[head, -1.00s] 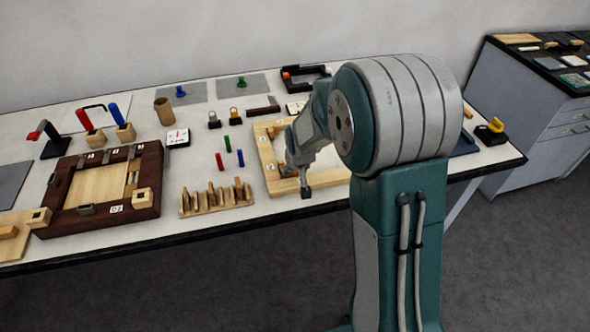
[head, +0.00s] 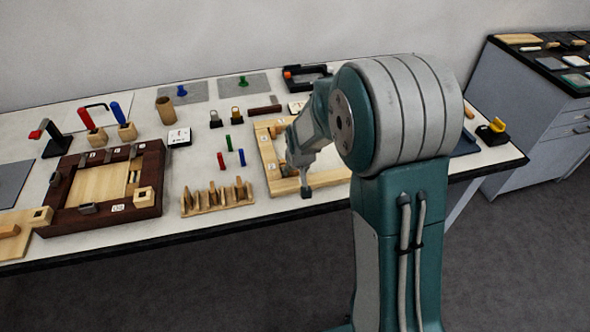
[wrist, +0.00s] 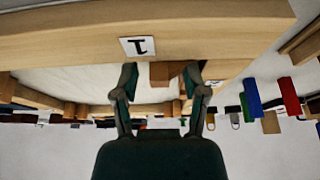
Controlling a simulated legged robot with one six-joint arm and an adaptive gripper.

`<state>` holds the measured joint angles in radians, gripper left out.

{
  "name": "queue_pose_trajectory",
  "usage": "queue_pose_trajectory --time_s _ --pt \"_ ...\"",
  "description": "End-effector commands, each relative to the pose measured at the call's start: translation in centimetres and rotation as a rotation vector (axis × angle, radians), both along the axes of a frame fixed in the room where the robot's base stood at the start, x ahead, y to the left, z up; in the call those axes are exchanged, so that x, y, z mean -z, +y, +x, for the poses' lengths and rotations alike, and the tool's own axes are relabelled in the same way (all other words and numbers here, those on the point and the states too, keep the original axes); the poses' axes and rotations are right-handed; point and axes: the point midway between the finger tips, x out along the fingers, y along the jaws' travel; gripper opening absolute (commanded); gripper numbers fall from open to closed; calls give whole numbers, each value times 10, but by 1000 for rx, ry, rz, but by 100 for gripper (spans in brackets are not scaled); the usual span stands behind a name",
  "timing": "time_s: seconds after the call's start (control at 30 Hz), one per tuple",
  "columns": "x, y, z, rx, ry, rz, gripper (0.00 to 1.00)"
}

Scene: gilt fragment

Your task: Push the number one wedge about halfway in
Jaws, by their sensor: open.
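The light wooden frame (head: 284,187) lies near the table's front edge. In the wrist view, the frame's near rail (wrist: 60,42) crosses the top and bears an upside-down label "1" (wrist: 138,46). A small brown wooden block, seemingly the number one wedge (wrist: 160,72), shows against the rail beside that label. My gripper (wrist: 160,78) is open, its two fingers either side of the block in the picture; I cannot tell whether they touch it. In the head view, my gripper (head: 306,192) is low at the frame's front rail, and the wedge there is hidden or too small to make out.
Left of the frame stand a wooden rack (head: 217,199) with several upright pieces and small red, green and blue pegs (head: 228,143). A dark brown frame (head: 75,221) lies further left. The table's front edge runs close below my gripper.

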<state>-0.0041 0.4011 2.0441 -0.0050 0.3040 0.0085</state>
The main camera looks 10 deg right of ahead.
Motion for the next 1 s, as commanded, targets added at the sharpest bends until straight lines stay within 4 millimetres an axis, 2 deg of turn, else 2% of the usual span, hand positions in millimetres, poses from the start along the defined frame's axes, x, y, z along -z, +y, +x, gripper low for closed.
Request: queue_pose_trajectory --time_s 0.17,0.7,1.0 --pt "-12 0 -4 0 -3 0 57" --pt "-98 1 -39 -1 -2 -1 57" --pt "-109 1 -45 -1 1 -1 57"
